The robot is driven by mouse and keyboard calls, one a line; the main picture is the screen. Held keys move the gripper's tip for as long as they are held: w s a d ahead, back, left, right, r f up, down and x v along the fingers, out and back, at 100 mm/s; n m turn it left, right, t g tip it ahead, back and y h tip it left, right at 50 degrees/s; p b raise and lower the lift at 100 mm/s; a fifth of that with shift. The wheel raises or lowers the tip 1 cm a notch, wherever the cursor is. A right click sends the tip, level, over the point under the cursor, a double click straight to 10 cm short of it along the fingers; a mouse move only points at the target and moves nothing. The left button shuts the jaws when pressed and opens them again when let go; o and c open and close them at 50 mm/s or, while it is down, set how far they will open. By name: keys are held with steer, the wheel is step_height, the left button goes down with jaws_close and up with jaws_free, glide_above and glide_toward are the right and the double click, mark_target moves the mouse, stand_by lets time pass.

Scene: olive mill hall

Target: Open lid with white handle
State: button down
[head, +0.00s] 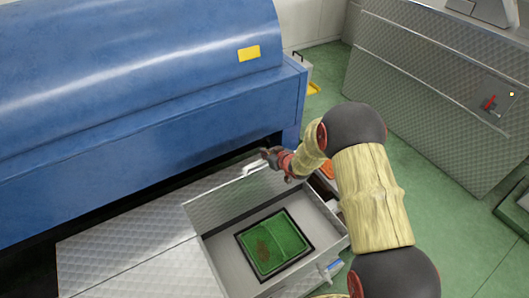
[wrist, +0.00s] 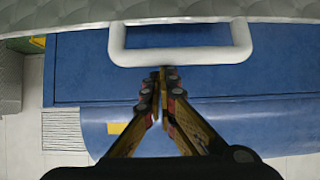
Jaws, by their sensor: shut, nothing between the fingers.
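The metal lid (head: 225,205) stands raised at the back of an open metal box (head: 225,262), and its diamond-pattern face shows. The lid's white handle (head: 254,168) is on its upper edge; in the wrist view the handle (wrist: 180,57) spans the top middle. My gripper (head: 268,154) is beside the handle at the lid's top edge. In the wrist view my gripper (wrist: 161,75) has its fingertips together, just below the handle's bar in the picture, with nothing between them. I cannot tell whether they touch the handle.
A green tray (head: 288,232) in a dark frame lies inside the box. A large blue machine (head: 140,90) stands close behind the lid. A blue-tipped handle (head: 331,266) is on the box's front. A metal cabinet (head: 430,90) with a red lever stands at right; green floor lies between.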

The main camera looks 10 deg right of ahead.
steer(key=s+d+f+b, duration=0.1)
steer(key=s+d, duration=0.2)
steer(key=s, duration=0.4)
steer(key=shift+f, duration=0.3)
steer(key=shift+s, duration=0.1)
